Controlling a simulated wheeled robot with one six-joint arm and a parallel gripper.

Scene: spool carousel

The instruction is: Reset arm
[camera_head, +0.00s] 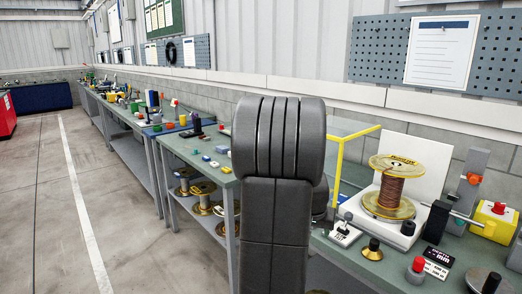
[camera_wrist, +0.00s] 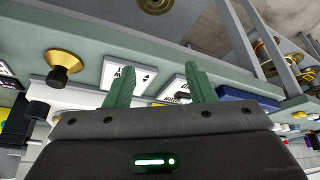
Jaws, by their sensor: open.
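My gripper (camera_wrist: 160,88) shows in the wrist view with its two green fingers apart and nothing between them. The wrist view is tilted. Beyond the fingers are the bench's front strip and white labelled plates (camera_wrist: 130,76). In the head view my dark arm stands upright in the middle and hides part of the bench; the gripper itself cannot be made out there. A spool of copper-coloured wire with yellow flanges (camera_head: 391,191) stands upright on a white base at the right of the bench.
A yellow frame (camera_head: 339,165) stands close behind my arm. More spools (camera_head: 203,190) sit on a lower shelf. The floor (camera_head: 50,200) at left is clear.

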